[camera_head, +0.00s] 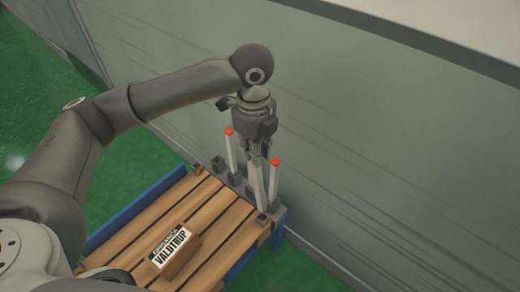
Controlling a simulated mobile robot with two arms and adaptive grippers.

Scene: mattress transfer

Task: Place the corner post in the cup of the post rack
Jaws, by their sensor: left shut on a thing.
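My left gripper (256,157) points down over the far end of the pallet and is shut on a pale corner post (259,187). The post hangs nearly upright below the fingers, and its top is hidden by the gripper. Its lower end is at the grey post rack (239,184); I cannot tell whether it is inside a cup or just above or in front of it. Two other pale posts with red tips stand upright at the rack, one to the left (231,155) and one to the right (274,182) of the held post. My right gripper is out of view.
A wooden slatted pallet (168,212) on a blue frame (131,208) lies below. A brown box (182,262) with a white label reading VALDTRUP sits on its near part. A grey wall (400,150) runs close behind the rack. Green floor (30,130) is clear at left.

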